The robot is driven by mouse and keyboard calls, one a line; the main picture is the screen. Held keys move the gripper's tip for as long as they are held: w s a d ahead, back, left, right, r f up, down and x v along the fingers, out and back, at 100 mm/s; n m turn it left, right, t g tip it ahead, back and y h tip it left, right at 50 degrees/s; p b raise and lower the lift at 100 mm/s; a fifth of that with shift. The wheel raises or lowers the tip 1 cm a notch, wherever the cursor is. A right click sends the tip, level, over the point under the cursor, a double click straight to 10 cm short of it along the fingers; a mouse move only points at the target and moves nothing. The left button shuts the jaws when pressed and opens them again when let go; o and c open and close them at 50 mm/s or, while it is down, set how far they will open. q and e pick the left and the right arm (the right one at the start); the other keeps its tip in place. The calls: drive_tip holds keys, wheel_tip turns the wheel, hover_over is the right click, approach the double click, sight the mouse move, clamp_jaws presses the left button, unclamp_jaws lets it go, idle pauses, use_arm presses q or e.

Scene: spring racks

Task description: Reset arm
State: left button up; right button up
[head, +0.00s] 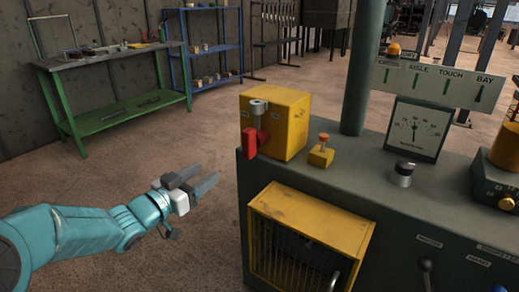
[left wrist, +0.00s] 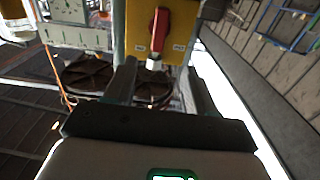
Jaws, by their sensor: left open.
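My left gripper (head: 198,186) is open and empty in the head view, held over the floor to the left of the grey machine cabinet (head: 222,0). The gripper's two dark fingers point right and stand apart. A yellow box (head: 284,122) on the cabinet's near left corner carries a red rotary handle (head: 249,141) on a grey shaft. The gripper is apart from this handle, below and left of it. In the left wrist view the two fingers (left wrist: 160,85) are spread, with the red handle (left wrist: 159,28) and yellow box (left wrist: 180,45) beyond them. My right gripper is in neither view.
A yellow-framed grille (head: 312,222) is on the cabinet's front. A green workbench (head: 110,62) and blue shelf (head: 212,45) stand behind. The floor between is clear.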

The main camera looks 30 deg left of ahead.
use_arm(q)
drive_tip(key=w+d+f+n+g, duration=0.15)
drive_tip(key=d+f, duration=0.25)
drive_tip(key=f, duration=0.5)
drive_tip(key=d+f+n+g+h, duration=0.1)
drive_tip(key=d+f+g, duration=0.2)
drive_tip(key=d+f, duration=0.35)
drive_tip(key=d+f+n+g, duration=0.1)
drive_tip(key=d+f+g, duration=0.1)
drive_tip(key=f, duration=0.8)
drive_tip(key=s+d+f+g+h, duration=0.2)
drive_tip(key=s+d+f+g, duration=0.9)
drive_tip(key=s+d+f, duration=0.75)
wheel_tip(320, 180, up, 22)
drive_tip(key=s+a+p, duration=0.1)
drive_tip(key=s+p, duration=0.1)
drive_tip(key=p, duration=2)
drive_tip(key=shift+a+r, duration=0.2)
drive_tip(key=shift+r, duration=0.05)
drive_tip(key=shift+s, duration=0.15)
